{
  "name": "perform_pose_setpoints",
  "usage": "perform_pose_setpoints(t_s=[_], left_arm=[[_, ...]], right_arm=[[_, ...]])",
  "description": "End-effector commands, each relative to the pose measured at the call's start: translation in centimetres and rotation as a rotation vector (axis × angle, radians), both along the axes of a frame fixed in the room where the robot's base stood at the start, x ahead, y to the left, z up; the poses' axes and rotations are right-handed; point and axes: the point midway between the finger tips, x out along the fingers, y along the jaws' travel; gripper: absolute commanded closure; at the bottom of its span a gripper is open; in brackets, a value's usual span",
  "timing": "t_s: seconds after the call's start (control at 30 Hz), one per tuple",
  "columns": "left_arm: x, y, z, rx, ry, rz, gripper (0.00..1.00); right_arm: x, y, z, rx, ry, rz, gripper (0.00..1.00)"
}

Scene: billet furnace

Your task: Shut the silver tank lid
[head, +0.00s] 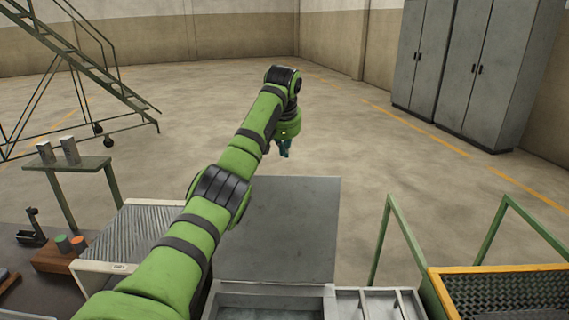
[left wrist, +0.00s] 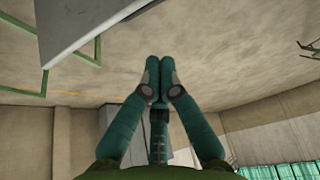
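The silver tank (head: 328,302) is at the bottom centre of the head view, its top open and its inside partly showing. Its flat grey lid (head: 290,230) stands raised behind the opening, its left part hidden by my left arm. My left gripper (head: 286,150) is beyond the lid's top edge in the head view, apart from it as far as I can tell. In the left wrist view the fingertips (left wrist: 158,72) are together with nothing between them. A grey panel, likely the lid (left wrist: 110,22), shows at upper left there. My right gripper is out of view.
A ribbed tray-like unit (head: 140,240) and a small stand with two metal blocks (head: 70,150) are at left. A slatted rack (head: 380,303) and a yellow-edged mesh bin (head: 505,290) with green rails are at right. Open floor lies beyond.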

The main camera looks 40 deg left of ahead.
Motion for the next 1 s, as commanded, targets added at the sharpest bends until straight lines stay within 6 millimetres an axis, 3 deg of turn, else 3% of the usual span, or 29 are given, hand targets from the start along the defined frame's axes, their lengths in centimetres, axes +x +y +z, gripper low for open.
perform_pose_setpoints(t_s=[0.17,0.43,0.63,1.0], left_arm=[[1.0,1.0,-2.8,-0.001,0.007,0.003,1.00],[2.2,1.9,-6.2,-0.002,0.004,0.003,1.00],[1.5,1.3,-5.9,0.002,-0.001,0.001,1.00],[-0.3,-0.1,-5.3,0.002,0.000,0.002,1.00]], right_arm=[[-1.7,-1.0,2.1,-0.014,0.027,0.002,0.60],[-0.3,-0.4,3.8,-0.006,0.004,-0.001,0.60],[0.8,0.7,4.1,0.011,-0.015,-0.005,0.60],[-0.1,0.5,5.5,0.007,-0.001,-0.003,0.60]])
